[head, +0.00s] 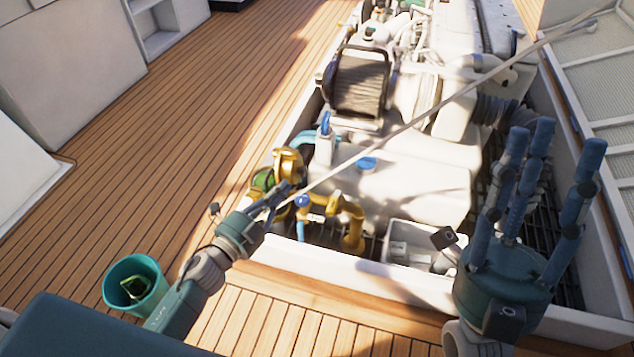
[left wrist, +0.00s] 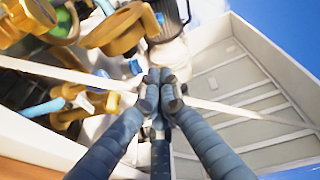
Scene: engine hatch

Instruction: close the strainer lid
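The brass strainer (head: 264,181) stands at the near left corner of the engine bay, with green showing inside its open top. Its round brass lid (head: 289,163) stands raised beside the opening. In the left wrist view the lid (left wrist: 122,24) is ahead of the fingers and the strainer (left wrist: 60,22) is at the upper left. My left gripper (head: 283,192) is just on the near side of the strainer, its fingertips together and apart from the lid (left wrist: 160,78). I see nothing held. My right gripper (head: 527,140) is open and empty, fingers pointing up, over the bay's right side.
A thin pale rod (head: 430,112) runs diagonally across the bay and passes close to my left fingers. Brass pipework with a blue-handled valve (head: 303,201) is right of them. A teal bucket (head: 118,292) stands on the deck. Open deck (head: 190,150) lies left.

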